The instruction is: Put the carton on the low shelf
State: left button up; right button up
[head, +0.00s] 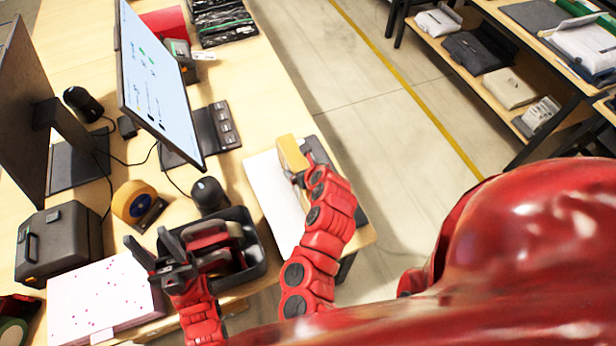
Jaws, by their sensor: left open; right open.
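A small tan-yellow block (291,153), which may be the carton, is at the tip of my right gripper (300,176), over the table's right corner. The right gripper is open; its fingers are partly hidden, and I cannot tell if they touch the block. My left gripper (155,258) is open and empty, beside a black tray (262,268) and above a white box with pink dots (105,295). A shelf unit stands at the upper right; its lower board (455,62) carries folded garments and a beige packet (509,88).
Open floor with a yellow line (420,100) lies between table and shelves.

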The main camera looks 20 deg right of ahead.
jog(key=shift+w+f, duration=0.25)
jog(key=shift+a, duration=0.15)
jog(key=shift+a+r, duration=0.1)
jog(key=shift+a, duration=0.1)
jog(key=shift+c, duration=1.1)
jog(key=shift+s+d, duration=0.1)
jog(key=shift+d, duration=0.1)
jog(key=c, duration=0.7)
grip_shut()
